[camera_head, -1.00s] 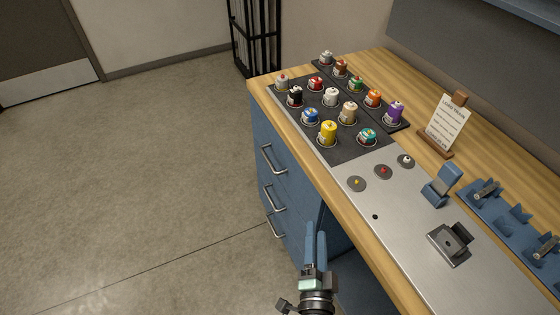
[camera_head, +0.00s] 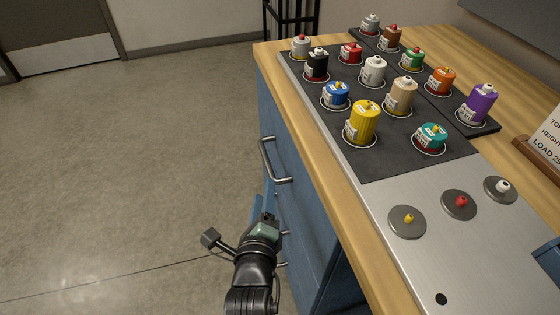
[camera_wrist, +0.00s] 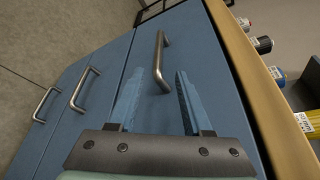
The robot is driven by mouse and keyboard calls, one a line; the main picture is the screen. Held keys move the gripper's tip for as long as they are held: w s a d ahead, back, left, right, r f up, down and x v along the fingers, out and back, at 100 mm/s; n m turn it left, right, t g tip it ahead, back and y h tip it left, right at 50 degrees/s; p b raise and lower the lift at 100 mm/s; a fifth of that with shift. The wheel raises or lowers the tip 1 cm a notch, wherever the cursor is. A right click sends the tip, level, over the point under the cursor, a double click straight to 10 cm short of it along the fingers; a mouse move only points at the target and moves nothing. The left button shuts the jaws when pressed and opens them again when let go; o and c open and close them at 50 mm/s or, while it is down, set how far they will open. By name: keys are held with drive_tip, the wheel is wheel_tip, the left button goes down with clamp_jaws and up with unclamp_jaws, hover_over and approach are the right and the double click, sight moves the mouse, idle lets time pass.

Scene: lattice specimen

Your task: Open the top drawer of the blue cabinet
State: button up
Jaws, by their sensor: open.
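The blue cabinet (camera_head: 300,185) stands under the wooden worktop. Its top drawer (camera_wrist: 198,62) has a metal bar handle (camera_head: 272,162), which also shows in the wrist view (camera_wrist: 159,64). My gripper (camera_head: 262,205) is in front of the drawers, just below and nearer than the top handle. In the wrist view my gripper (camera_wrist: 155,90) has its two blue fingers apart and empty. The top handle lies just ahead of the gap between the fingertips, and no grip on it shows. The drawer looks closed. My wrist partly hides the lower handles in the head view.
Two lower drawer handles (camera_wrist: 84,89) (camera_wrist: 46,104) show in the wrist view. The worktop edge (camera_head: 330,170) overhangs beside the drawers. Several coloured canisters (camera_head: 363,122) stand on dark mats above. The floor (camera_head: 130,170) to the left is clear.

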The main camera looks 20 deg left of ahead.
sight(266, 158)
drive_tip(key=b+x, duration=0.3)
drive_tip(key=x, duration=1)
drive_tip(key=shift+a, duration=0.2)
clamp_jaws()
drive_tip(key=shift+s, duration=0.1)
idle(1.0)
